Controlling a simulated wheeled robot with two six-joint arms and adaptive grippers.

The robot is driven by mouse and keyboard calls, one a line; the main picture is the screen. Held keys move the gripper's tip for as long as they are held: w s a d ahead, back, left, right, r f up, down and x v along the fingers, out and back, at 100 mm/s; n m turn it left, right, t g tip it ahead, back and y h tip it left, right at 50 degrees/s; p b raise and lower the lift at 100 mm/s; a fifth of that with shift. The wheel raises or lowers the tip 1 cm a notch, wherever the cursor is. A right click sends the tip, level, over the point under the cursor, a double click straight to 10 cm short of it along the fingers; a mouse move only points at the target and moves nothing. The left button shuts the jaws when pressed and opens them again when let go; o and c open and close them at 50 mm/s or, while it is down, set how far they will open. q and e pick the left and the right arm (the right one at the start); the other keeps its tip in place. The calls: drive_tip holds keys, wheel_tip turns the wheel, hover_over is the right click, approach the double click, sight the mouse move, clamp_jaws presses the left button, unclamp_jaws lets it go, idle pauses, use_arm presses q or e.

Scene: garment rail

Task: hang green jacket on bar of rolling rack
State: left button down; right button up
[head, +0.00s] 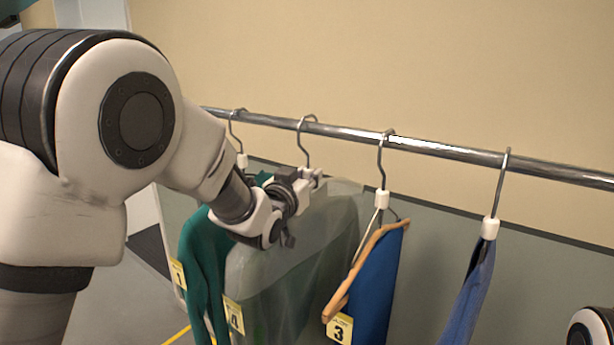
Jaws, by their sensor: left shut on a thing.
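My left gripper (304,178) is shut on the neck of a hanger, just below its metal hook (307,137). Under it hangs a garment in a translucent, greenish cover (300,265) with a yellow tag 4. I take it as the green jacket, but the cover blurs what is inside. The hook's curve shows at the bar (435,148) of the rolling rack; I cannot tell whether the bar bears its weight. A teal-green garment (200,265) with tag 1 hangs just to the left, partly hidden by my arm. My right gripper is out of view.
A blue garment (378,285) on a wooden hanger (362,262), tag 3, hangs close to the right of the covered one. Another blue garment (470,295) hangs further right. The bar between these two is free. A beige wall (400,60) stands behind.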

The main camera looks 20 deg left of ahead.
use_arm(q)
drive_tip(key=shift+r, duration=0.15)
drive_tip(key=c, duration=0.9)
unclamp_jaws()
drive_tip(key=shift+s, duration=0.4)
drive_tip(key=s+a, duration=0.1)
drive_tip(key=s, duration=1)
drive_tip(key=shift+s, duration=0.2)
